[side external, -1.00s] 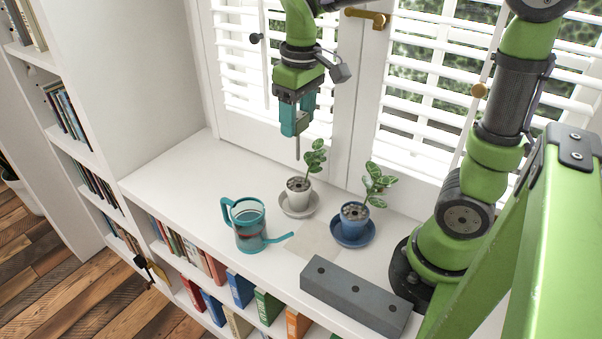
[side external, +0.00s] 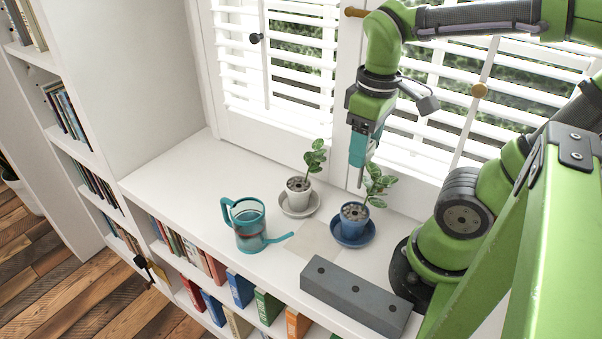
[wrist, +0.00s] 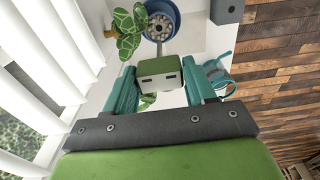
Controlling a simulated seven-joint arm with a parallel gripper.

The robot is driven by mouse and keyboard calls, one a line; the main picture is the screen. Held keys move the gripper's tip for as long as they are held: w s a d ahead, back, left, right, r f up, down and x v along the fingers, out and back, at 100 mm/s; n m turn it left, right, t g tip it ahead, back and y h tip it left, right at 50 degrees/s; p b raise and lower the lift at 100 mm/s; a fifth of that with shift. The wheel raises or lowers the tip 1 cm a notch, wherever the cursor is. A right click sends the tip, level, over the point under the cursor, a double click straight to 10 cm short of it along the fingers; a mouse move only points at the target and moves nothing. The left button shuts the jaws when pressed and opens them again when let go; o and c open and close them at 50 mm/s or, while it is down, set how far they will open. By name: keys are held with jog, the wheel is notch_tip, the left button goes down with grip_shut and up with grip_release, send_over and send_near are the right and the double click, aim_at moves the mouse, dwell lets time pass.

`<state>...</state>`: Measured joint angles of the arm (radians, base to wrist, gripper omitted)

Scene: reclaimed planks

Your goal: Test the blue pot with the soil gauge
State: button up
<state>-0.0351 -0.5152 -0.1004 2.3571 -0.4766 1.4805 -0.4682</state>
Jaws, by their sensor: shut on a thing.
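My gripper (side external: 358,150) is shut on the soil gauge and holds it upright in the air. The gauge's thin metal probe (side external: 361,177) points down, its tip above the blue pot (side external: 353,215) and close to the plant's leaves. In the wrist view the gauge's green and white body (wrist: 161,72) sits between my teal fingers, with its probe towards the blue pot (wrist: 174,14). The blue pot holds a leafy plant (side external: 379,183) and stands on a blue saucer (side external: 352,240). The probe is clear of the soil.
A white pot (side external: 298,199) with a plant stands left of the blue pot on a pale saucer. A teal watering can (side external: 249,236) is further left. A grey block with holes (side external: 353,296) lies in front. Shuttered windows (side external: 420,130) are close behind.

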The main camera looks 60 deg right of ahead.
aim_at(359, 188)
jog(key=shift+f, duration=2.9)
jog(key=shift+f, duration=0.25)
dwell(1.2)
dwell(1.3)
dwell(0.9)
jog(key=w+a+r, duration=0.1)
jog(key=w+r, duration=0.2)
jog(key=w, duration=0.6)
jog(key=w+a+r, duration=0.1)
jog(key=w+r, duration=0.1)
jog(key=w, duration=0.6)
jog(key=shift+g+h, duration=0.3)
jog(key=shift+h, duration=0.4)
jog(key=shift+s+d+f, duration=0.3)
jog(key=shift+s+f, duration=0.05)
jog(key=shift+f, duration=0.25)
jog(key=shift+s+d+f, duration=0.25)
jog(key=shift+s+f, duration=0.05)
jog(key=shift+f, duration=0.35)
jog(key=shift+s+d+f, duration=0.3)
jog(key=shift+s+f, duration=0.05)
jog(key=shift+f, duration=0.25)
